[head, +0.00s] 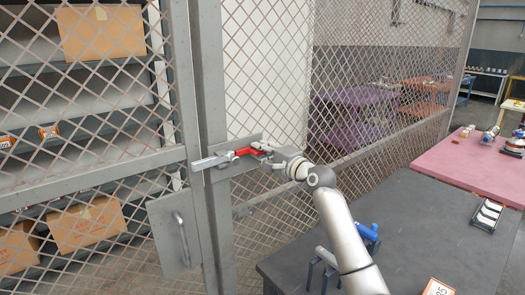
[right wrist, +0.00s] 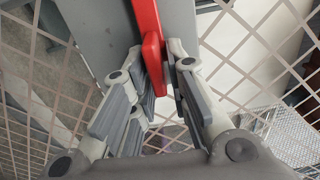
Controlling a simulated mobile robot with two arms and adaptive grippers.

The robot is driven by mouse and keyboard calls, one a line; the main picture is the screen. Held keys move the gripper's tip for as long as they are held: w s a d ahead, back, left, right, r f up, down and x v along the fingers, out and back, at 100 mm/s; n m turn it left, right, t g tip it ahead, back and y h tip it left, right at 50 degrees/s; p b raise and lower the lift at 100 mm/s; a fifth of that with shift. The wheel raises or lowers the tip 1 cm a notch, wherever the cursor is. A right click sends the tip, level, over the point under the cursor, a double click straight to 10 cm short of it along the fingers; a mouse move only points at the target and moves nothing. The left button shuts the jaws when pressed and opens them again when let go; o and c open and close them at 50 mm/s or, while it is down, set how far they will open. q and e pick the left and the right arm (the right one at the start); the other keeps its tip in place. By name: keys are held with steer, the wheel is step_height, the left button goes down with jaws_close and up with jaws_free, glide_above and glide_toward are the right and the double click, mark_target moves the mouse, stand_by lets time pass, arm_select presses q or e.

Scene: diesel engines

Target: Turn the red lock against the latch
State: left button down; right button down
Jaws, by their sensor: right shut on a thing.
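The red lock (head: 238,152) is on the grey metal plate of the mesh gate, at mid-height by the gate post. The latch (head: 209,162), a light grey bar, sticks out to the left of the red lock across the post. My right gripper (head: 266,151) reaches the lock from the right and is shut on its right end. In the right wrist view the red lock (right wrist: 149,40) comes down from the top, and its lower end sits between the fingers of my right gripper (right wrist: 162,88). My left gripper is not in view.
A grey door plate with a handle (head: 181,238) hangs below the latch. Shelves with cardboard boxes (head: 100,32) stand behind the mesh. A dark table (head: 430,240) with a blue tool stand is at lower right, and a pink table (head: 445,160) lies beyond it.

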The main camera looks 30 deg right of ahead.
steer(key=c, duration=1.6)
jaws_free()
steer(key=shift+d, duration=0.1)
steer(key=shift+o, duration=0.2)
steer(key=s, duration=1.2)
steer(key=shift+d, duration=0.45)
